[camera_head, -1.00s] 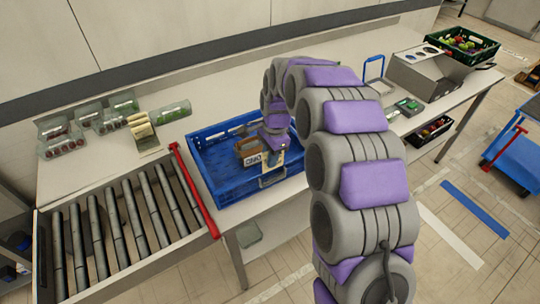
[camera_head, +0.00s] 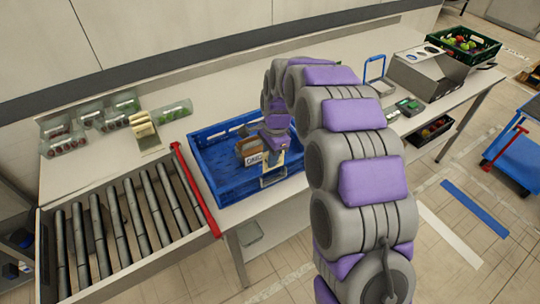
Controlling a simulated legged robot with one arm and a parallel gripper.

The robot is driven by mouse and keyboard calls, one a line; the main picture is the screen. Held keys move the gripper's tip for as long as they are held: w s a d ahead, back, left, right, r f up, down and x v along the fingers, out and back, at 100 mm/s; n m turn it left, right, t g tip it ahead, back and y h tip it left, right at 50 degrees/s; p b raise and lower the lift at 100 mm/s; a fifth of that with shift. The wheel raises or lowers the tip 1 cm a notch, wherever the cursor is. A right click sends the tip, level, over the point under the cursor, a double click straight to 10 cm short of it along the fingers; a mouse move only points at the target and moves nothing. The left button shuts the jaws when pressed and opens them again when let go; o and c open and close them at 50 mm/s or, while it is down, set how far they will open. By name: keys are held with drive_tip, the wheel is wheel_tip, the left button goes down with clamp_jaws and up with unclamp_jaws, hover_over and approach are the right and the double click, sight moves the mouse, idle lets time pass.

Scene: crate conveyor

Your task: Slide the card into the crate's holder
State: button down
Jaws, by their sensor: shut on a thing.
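The blue crate (camera_head: 222,186) stands on the bench beside the roller conveyor. A pale holder frame (camera_head: 272,178) is on its front wall, towards me. My gripper (camera_head: 277,148) is over that front wall, pointing down and shut on a pale card (camera_head: 280,160). The card is close above the holder. I cannot tell whether its lower edge touches or has entered the holder. The jaws are small here and partly hidden by my wrist.
A brown carton (camera_head: 250,150) lies inside the crate, close to my gripper. A red bar (camera_head: 195,190) separates crate and rollers (camera_head: 120,220). Clear produce packs (camera_head: 122,103) and a card stack (camera_head: 143,128) stand behind. A grey box (camera_head: 428,70) is at the right.

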sight(270, 170)
drive_tip(key=shift+f, duration=0.8)
drive_tip(key=shift+f, duration=0.35)
drive_tip(key=shift+f, duration=0.3)
idle(0.5)
drive_tip(key=shift+f, duration=0.35)
drive_tip(key=shift+f, duration=0.3)
drive_tip(key=shift+s+f+p, duration=0.1)
drive_tip(key=shift+f+p, duration=0.1)
drive_tip(key=shift+p, duration=0.1)
